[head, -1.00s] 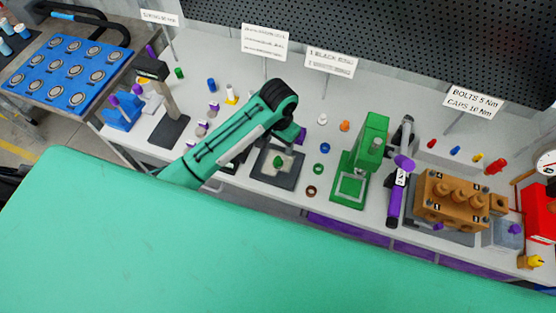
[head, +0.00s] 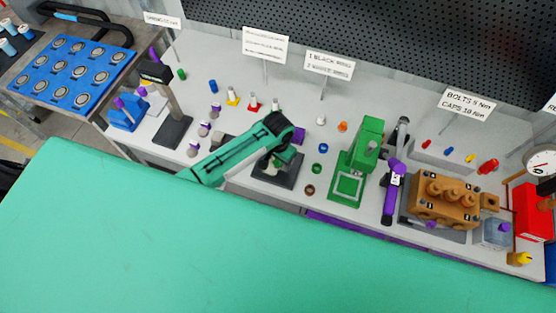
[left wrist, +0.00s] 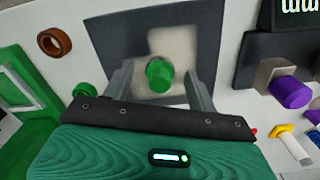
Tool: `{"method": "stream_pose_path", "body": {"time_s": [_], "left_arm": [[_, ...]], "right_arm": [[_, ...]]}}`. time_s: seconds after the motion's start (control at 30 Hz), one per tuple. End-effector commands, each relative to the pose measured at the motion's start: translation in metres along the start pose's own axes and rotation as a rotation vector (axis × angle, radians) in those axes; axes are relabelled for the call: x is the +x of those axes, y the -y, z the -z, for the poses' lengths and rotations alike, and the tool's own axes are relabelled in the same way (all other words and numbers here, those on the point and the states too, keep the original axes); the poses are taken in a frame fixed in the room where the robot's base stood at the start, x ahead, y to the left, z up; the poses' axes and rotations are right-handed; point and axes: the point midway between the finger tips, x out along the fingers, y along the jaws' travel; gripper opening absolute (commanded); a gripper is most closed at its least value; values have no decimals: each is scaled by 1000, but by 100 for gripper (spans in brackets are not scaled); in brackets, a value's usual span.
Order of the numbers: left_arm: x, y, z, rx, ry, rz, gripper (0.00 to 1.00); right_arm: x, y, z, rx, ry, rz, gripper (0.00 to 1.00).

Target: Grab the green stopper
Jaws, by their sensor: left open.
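The green stopper (left wrist: 159,75) stands upright on a pale square block (left wrist: 185,45) on a dark grey plate (left wrist: 140,22) in the left wrist view. In the head view my arm largely hides the stopper, above the dark plate (head: 287,173). My left gripper (left wrist: 158,70) is open, its two grey fingers on either side of the stopper with a gap to each. It also shows in the head view (head: 271,165), low over the plate. Its height above the stopper is hard to tell. My right gripper is not in view.
A green press (head: 366,145) stands right of the plate, with several small rings between. A purple tool (head: 391,200) and brown pump block (head: 445,200) are further right. Bottle-like pieces and a black-topped stand (head: 171,105) are at left. Sign posts line the back.

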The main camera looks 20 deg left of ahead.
Motion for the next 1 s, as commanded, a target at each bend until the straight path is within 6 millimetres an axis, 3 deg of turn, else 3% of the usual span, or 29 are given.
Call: {"method": "stream_pose_path", "body": {"time_s": [0.13,0.4,0.77,1.0], "left_arm": [[0,0,0,0,0,0,58],[0,0,0,0,0,0,9],[-3,0,0,-1,-1,0,9],[-28,0,0,0,-3,0,9]], "right_arm": [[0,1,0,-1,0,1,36],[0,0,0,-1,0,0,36],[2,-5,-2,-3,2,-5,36],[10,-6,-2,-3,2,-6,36]]}}
